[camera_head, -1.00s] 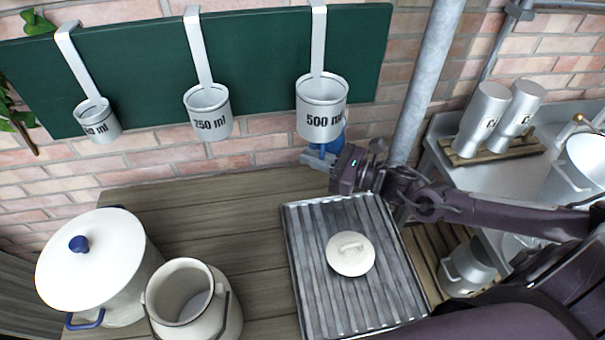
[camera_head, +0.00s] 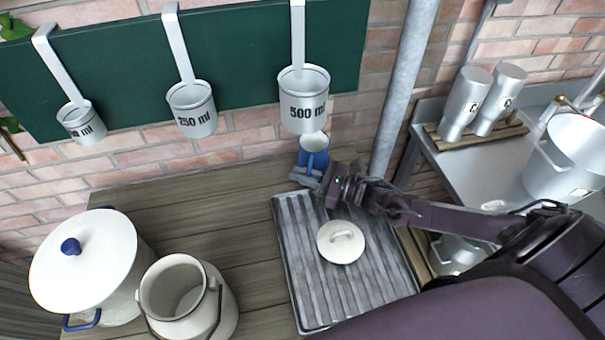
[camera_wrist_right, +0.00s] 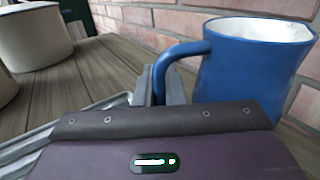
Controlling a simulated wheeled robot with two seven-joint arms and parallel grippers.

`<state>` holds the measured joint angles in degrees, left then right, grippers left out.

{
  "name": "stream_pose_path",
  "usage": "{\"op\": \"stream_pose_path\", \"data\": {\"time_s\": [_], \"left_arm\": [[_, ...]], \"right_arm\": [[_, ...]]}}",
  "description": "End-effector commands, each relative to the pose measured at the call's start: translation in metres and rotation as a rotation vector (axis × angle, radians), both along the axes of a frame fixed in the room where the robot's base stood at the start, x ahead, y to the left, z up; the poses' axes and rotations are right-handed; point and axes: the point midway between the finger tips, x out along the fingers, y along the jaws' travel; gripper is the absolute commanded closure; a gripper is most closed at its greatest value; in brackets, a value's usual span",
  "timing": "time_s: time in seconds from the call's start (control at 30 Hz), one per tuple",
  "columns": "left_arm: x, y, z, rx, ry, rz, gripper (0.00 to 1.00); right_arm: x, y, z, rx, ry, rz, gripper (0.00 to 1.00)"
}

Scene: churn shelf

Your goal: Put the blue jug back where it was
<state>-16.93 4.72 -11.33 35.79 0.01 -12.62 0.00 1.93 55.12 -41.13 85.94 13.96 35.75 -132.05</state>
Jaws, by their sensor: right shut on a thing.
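The blue jug (camera_head: 313,151) has a white inside and stands upright near the brick wall, below the 500 ml measure, at the back of the wooden table. My right gripper (camera_head: 308,178) is shut on its handle, in front of the jug. In the right wrist view the jug (camera_wrist_right: 250,70) fills the upper right, with its handle reaching left between the fingers (camera_wrist_right: 160,88). The jug's base is hidden behind the gripper, so I cannot tell whether it touches the table. My left gripper is not in view.
A ribbed metal tray (camera_head: 300,235) with a white lid (camera_head: 341,242) lies just in front. The 500 ml measure (camera_head: 304,112) hangs close above the jug. A white pot (camera_head: 85,260) and an open cream churn (camera_head: 180,295) stand at left. The wood (camera_head: 230,195) left of the jug is clear.

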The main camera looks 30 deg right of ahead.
Motion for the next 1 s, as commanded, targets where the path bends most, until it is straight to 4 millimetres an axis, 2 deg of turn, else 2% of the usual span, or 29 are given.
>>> {"op": "stream_pose_path", "data": {"time_s": [0.2,0.23,0.4,0.77,1.0], "left_arm": [[-0.001,0.000,-0.005,-0.001,0.002,0.000,0.18],[-0.002,0.000,-0.004,0.000,0.003,0.000,0.18],[-0.005,0.000,-0.004,0.000,0.007,0.000,0.18],[-0.007,-0.003,0.000,-0.004,0.010,-0.002,0.18],[-0.007,-0.003,-0.009,-0.004,0.010,-0.002,0.18]], "right_arm": [[0.001,0.000,-0.003,0.000,-0.003,0.000,1.00],[0.000,0.000,-0.003,-0.001,0.001,0.000,0.88],[0.000,0.000,-0.003,-0.001,0.001,0.000,0.69],[-0.002,-0.002,0.001,-0.001,0.002,-0.001,0.69],[-0.037,-0.032,-0.004,-0.005,0.007,0.000,0.69]]}}
